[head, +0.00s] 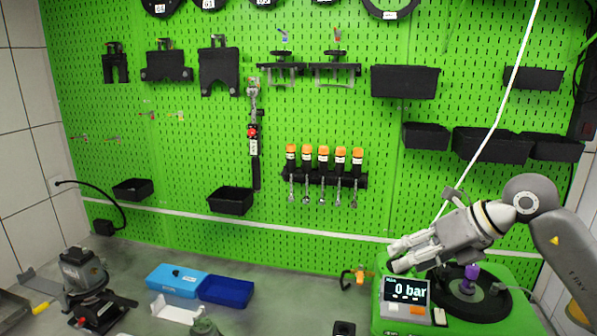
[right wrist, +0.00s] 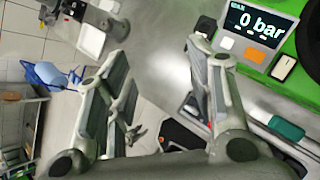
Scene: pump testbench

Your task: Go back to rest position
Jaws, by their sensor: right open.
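My right gripper (head: 393,257) comes in from the right in the head view, above the green test bench (head: 455,325) and just over its display. Its two fingers are apart with nothing between them. My left gripper is not in view.
A purple-topped part (head: 469,278) stands on the bench's round black plate, close below my right arm. A dark pump-like device (head: 85,285) stands at the left, and an open blue box (head: 225,291) lies mid-left. A green pegboard (head: 360,222) with bins and tools rises behind.

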